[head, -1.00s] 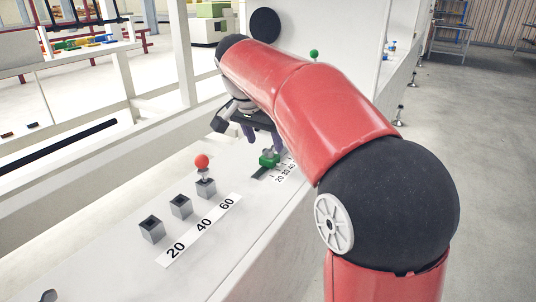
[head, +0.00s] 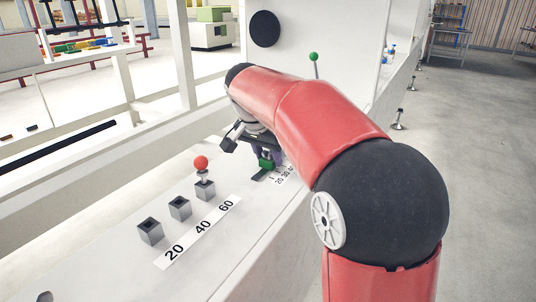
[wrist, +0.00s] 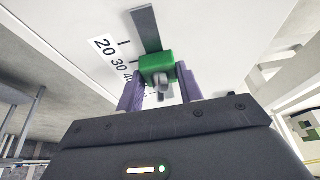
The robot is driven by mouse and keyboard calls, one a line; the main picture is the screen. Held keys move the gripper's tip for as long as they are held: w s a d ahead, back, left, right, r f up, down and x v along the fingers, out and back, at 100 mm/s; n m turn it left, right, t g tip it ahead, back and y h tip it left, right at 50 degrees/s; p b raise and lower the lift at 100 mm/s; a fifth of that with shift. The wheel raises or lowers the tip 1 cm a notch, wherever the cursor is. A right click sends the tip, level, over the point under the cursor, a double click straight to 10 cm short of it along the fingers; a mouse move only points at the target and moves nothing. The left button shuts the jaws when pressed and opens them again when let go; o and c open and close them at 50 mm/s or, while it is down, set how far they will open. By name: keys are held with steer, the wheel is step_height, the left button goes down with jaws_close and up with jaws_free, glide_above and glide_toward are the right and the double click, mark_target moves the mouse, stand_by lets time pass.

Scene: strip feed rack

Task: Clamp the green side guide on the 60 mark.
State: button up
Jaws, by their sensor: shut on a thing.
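The green side guide (head: 266,164) sits on a dark slot in the white rack top, beside a small printed scale (head: 284,174). In the wrist view the guide (wrist: 157,66) is a green block with a grey knob on its near side. My gripper (wrist: 158,80) has a purple finger on each side of it and is shut on it. The scale (wrist: 117,62) shows 20, 30 and 40; the higher marks are hidden behind a finger. I cannot read the exact mark the guide stands at. In the head view my gripper (head: 264,153) partly covers the guide.
Three grey sockets stand along a larger strip (head: 198,234) marked 20, 40, 60. A red-knobbed pin (head: 201,164) stands in the socket by 60. A green-knobbed rod (head: 314,60) rises behind my arm, near a white upright panel.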

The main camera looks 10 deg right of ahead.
jaws_close()
steer(key=w+d+p, duration=0.4)
steer(key=w+d, duration=0.1)
steer(key=shift+w+d+r, duration=0.15)
steer(key=shift+w+d, duration=0.25)
steer(key=o, duration=0.9)
jaws_free()
